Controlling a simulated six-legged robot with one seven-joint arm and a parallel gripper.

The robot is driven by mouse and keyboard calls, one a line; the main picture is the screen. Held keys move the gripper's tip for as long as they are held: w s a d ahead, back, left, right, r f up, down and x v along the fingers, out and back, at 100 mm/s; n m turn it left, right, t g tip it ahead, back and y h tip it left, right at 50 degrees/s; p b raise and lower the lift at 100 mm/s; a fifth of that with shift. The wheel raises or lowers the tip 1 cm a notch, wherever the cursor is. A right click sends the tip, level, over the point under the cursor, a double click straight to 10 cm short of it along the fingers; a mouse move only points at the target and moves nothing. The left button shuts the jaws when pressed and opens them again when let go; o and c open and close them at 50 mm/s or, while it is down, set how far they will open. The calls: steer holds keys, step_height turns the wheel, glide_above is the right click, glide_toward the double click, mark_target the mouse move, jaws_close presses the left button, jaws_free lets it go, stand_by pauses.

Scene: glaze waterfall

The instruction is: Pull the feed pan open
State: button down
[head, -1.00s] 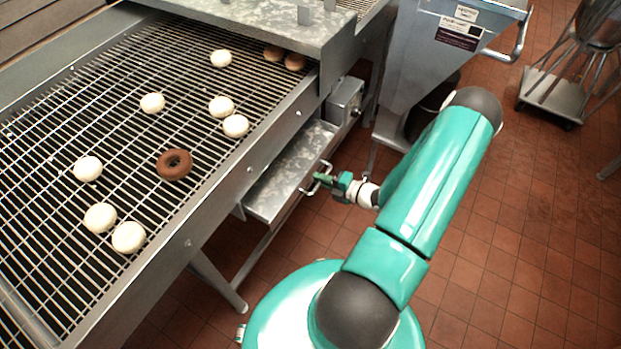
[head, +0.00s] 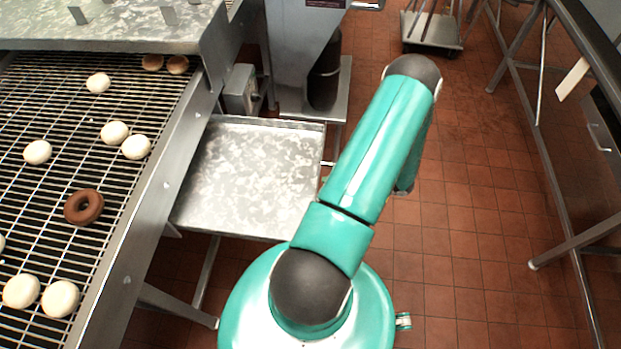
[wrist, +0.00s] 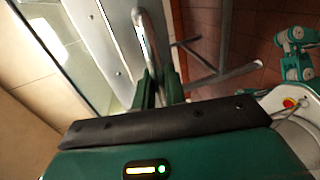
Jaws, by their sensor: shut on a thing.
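The feed pan (head: 250,180) is a shallow, mottled grey metal tray. In the head view it sticks well out from under the conveyor's side rail, and its inside is empty. A short piece of its bar handle (head: 328,164) shows at its right edge; the rest is hidden behind my arm. In the wrist view my gripper (wrist: 158,86) is shut on the bent metal handle (wrist: 152,40), with one green finger on each side of it. My gripper is hidden behind my arm in the head view.
The wire conveyor (head: 70,145) on the left carries several white rounds and a brown doughnut (head: 83,206). A grey control box (head: 240,90) and a metal stand (head: 300,70) are behind the pan. Tiled floor (head: 450,250) is open to the right, up to a table (head: 570,170).

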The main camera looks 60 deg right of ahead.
steer(key=shift+f+v, duration=0.2)
steer(key=shift+v, duration=0.8)
steer(key=c, duration=1.5)
jaws_free()
steer(key=shift+c, duration=0.2)
steer(key=shift+s+d, duration=0.1)
steer(key=v, duration=1.3)
steer(key=shift+s, duration=0.25)
steer(key=shift+d, duration=0.1)
steer(key=shift+r, duration=0.1)
